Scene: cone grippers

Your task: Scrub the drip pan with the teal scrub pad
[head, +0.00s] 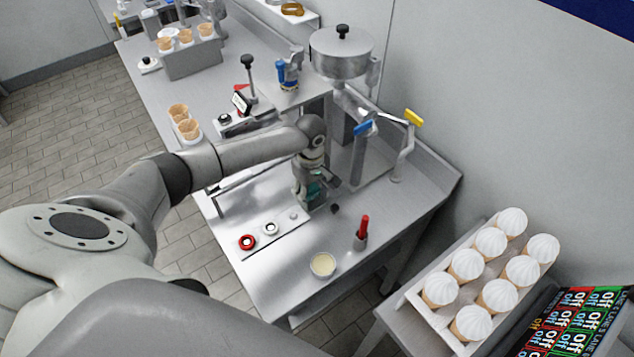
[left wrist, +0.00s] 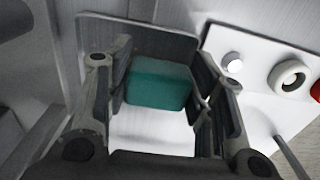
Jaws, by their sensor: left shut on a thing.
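My left gripper (head: 309,198) points down over the steel counter, in front of the machine. In the left wrist view, its two fingers (left wrist: 165,95) stand on either side of the teal scrub pad (left wrist: 158,84) and are shut on it. In the head view only a small part of the pad (head: 314,188) shows beside the fingers. A grey rimmed plate, which looks like the drip pan (left wrist: 140,27), lies beyond and below the pad in the left wrist view. The arm and gripper hide most of it in the head view. I cannot tell whether the pad touches it. My right gripper is not in view.
A white mat (head: 262,250) with a red ring (head: 247,242) and a white ring (head: 270,228) lies to the left. A cream-filled dish (head: 322,265) and a red-handled brush (head: 363,232) stand in front. The machine with its hopper (head: 341,55) rises behind. A cone tray (head: 424,303) stands at right.

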